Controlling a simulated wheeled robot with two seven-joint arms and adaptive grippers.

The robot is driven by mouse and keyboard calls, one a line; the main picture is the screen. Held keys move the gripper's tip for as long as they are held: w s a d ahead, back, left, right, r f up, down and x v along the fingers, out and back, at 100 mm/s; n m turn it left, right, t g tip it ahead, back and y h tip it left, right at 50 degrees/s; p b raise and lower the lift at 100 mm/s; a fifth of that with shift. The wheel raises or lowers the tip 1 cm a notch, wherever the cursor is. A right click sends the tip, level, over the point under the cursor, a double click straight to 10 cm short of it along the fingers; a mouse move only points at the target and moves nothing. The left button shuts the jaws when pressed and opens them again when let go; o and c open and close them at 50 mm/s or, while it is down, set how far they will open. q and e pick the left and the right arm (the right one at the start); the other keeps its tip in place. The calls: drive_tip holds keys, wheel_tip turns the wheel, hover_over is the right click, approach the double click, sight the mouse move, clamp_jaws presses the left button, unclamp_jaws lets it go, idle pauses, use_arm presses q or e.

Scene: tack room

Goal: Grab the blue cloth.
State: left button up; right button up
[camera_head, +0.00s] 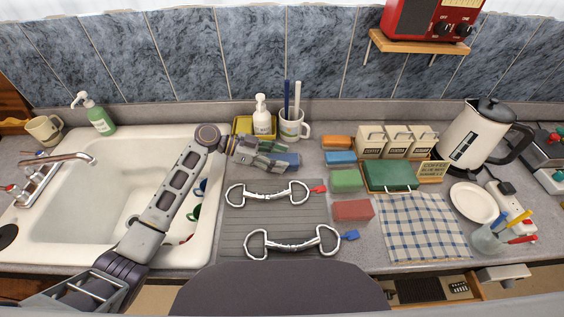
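A blue piece (292,158), which looks like a folded cloth, lies on the counter behind the ribbed grey mat (232,225). My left gripper (280,157) reaches over from the sink side, its fingers at this blue piece and covering part of it. I cannot tell whether the fingers are closed on it or only over it. A blue-and-white checked cloth (422,226) lies flat at the front right, away from the gripper. My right gripper is not in view.
Two metal bits (268,194) with red and blue tags lie on the mat. A white mug (294,127) and a pump bottle (262,116) stand behind the gripper. Several coloured blocks, including a blue one (340,158), lie to the right. The sink (90,200) is at left.

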use_arm(q)
drive_tip(key=c, duration=0.4)
drive_tip(key=shift+r, duration=0.1)
drive_tip(key=shift+r+p, duration=2.1)
drive_tip(key=shift+r, duration=2.8)
